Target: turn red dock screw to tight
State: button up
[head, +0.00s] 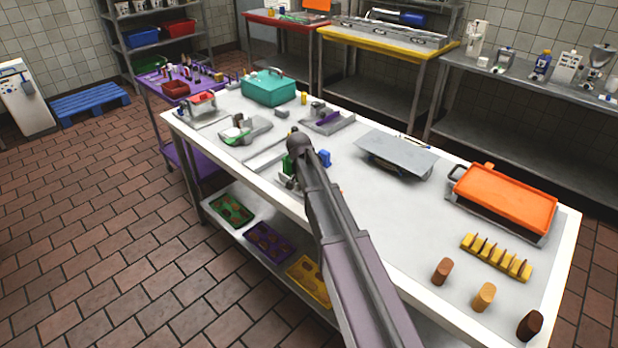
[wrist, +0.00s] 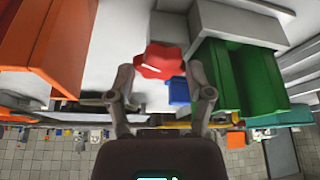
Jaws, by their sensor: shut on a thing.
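The red dock screw (wrist: 160,60) shows in the wrist view as a lobed red knob between my fingers. My gripper (wrist: 161,77) is shut on it, one finger at each side. A green dock part (wrist: 238,80) stands right of the knob, and a blue part (wrist: 179,91) shows just behind it. In the head view my arm covers the screw and most of the gripper. The green part (head: 288,165) and a blue part (head: 324,158) show on either side of my arm. The screw's tightness cannot be told.
An orange block (wrist: 50,45) is close on the left in the wrist view. In the head view the white table (head: 385,215) also bears a grey plate (head: 397,153), an orange-lidded tray (head: 505,198) and a teal box (head: 268,88). The table's middle right is mostly clear.

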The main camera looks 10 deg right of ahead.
jog(key=shift+s, duration=0.1)
jog(key=o, duration=1.1)
jog(key=shift+o, duration=0.2)
jog(key=shift+r, duration=0.15)
